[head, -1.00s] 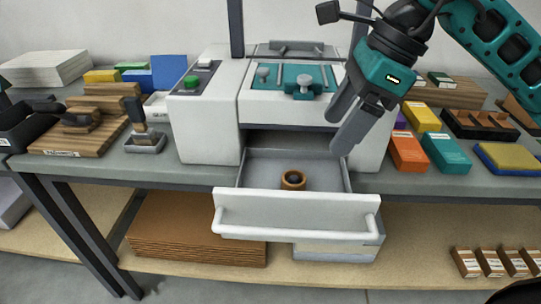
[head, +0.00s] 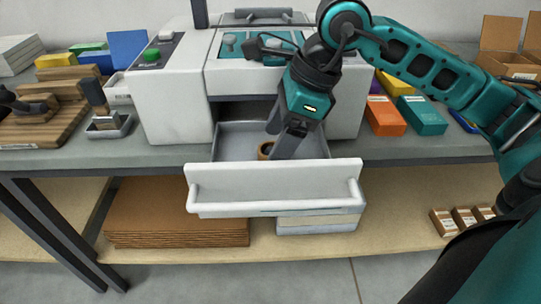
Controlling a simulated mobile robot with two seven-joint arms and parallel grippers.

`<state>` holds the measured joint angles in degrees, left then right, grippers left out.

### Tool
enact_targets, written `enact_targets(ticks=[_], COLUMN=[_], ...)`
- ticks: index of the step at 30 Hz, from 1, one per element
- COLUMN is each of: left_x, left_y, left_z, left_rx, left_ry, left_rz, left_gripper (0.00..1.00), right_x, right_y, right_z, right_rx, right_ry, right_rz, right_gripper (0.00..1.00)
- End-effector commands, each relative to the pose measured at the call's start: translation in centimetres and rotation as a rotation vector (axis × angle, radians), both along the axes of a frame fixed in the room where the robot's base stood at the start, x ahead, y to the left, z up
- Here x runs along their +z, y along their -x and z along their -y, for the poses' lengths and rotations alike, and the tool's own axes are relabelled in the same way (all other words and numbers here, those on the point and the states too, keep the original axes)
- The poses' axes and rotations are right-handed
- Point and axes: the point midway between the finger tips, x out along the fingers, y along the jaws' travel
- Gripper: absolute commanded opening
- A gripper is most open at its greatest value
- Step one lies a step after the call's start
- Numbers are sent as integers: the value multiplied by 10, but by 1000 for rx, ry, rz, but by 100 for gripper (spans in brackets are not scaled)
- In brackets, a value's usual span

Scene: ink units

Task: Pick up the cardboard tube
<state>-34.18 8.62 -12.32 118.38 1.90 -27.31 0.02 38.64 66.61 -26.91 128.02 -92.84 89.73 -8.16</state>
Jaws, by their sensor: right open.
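The cardboard tube (head: 264,150), a short brown ring-like piece with a dark hollow, stands in the open grey drawer (head: 235,141) of the white machine. Its right side is hidden behind a finger of my right gripper (head: 278,147). That gripper points down into the drawer, open, with its fingers right beside the tube. I cannot tell whether the tube lies between the fingers or whether they touch it. My left gripper is not in view.
The white drawer front (head: 275,187) with its handle bar stands up before the tube. The machine body (head: 175,105) rises behind and to both sides. Orange (head: 384,116) and teal (head: 422,115) boxes stand to the right. Cardboard sheets (head: 175,212) lie on the shelf below.

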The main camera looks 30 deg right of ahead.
Motion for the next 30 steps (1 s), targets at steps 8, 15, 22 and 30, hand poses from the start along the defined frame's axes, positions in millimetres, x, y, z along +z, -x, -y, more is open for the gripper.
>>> enact_targets(ticks=[8, 15, 22, 30], left_x=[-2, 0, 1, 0], left_y=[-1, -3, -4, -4], left_z=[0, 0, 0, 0], left_rx=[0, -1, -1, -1], left_ry=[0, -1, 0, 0], left_rz=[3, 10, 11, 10], left_gripper=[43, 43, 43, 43], right_x=[-18, -17, -17, -17], right_y=[-4, -4, -4, -4], right_z=[-6, -6, -6, -6], right_rx=[0, 0, 0, 0], right_ry=[0, 0, 0, 0], right_rz=[1, 1, 1, 1], right_gripper=[75, 65, 43, 17])
